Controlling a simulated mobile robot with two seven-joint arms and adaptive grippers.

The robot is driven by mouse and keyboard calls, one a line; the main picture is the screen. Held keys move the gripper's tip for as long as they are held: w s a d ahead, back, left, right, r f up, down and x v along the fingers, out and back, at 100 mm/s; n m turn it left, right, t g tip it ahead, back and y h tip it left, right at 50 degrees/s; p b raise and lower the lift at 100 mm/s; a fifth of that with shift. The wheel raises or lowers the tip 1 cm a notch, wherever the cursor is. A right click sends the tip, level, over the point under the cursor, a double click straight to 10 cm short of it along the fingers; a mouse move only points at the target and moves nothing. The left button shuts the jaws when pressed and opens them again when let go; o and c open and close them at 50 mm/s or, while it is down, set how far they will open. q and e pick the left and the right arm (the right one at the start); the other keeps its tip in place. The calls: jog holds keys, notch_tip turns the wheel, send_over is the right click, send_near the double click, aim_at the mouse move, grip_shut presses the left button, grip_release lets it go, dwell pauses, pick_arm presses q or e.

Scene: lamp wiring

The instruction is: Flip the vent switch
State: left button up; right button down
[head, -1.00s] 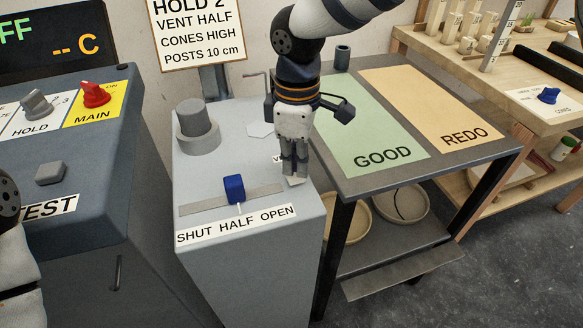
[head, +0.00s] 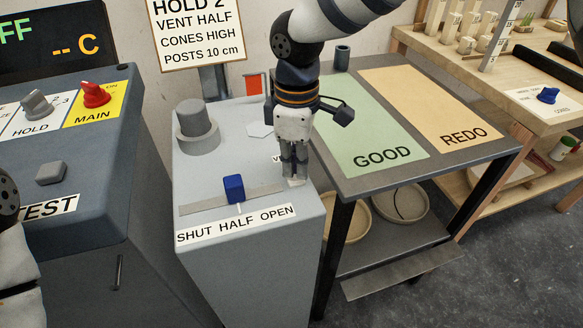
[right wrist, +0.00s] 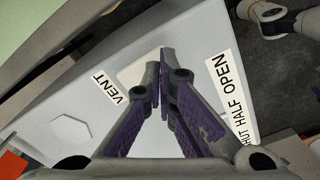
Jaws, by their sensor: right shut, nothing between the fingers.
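The vent switch shows as a pale plate (right wrist: 132,74) beside the VENT label (right wrist: 110,89) in the right wrist view. In the head view its pale edge (head: 296,182) shows at the right side of the grey box's top. My right gripper (head: 294,176) points down at it, shut and empty. In the right wrist view the closed fingertips (right wrist: 164,60) overlap the plate, partly hiding it; whether they touch it I cannot tell. An orange-red flag (head: 253,84) stands up behind the box. My left gripper is out of view.
The grey box (head: 250,262) carries a blue slider (head: 234,188) near HALF and a round grey knob (head: 198,122). A console with a red MAIN knob (head: 95,95) stands left. A table with GOOD (head: 375,150) and REDO (head: 440,115) areas stands close on the right.

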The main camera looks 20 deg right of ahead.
jog(key=shift+r+p, duration=0.65)
jog(key=shift+r, duration=2.55)
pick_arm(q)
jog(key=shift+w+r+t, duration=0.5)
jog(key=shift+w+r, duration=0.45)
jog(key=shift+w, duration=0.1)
pick_arm(e)
jog(key=shift+f, duration=0.1)
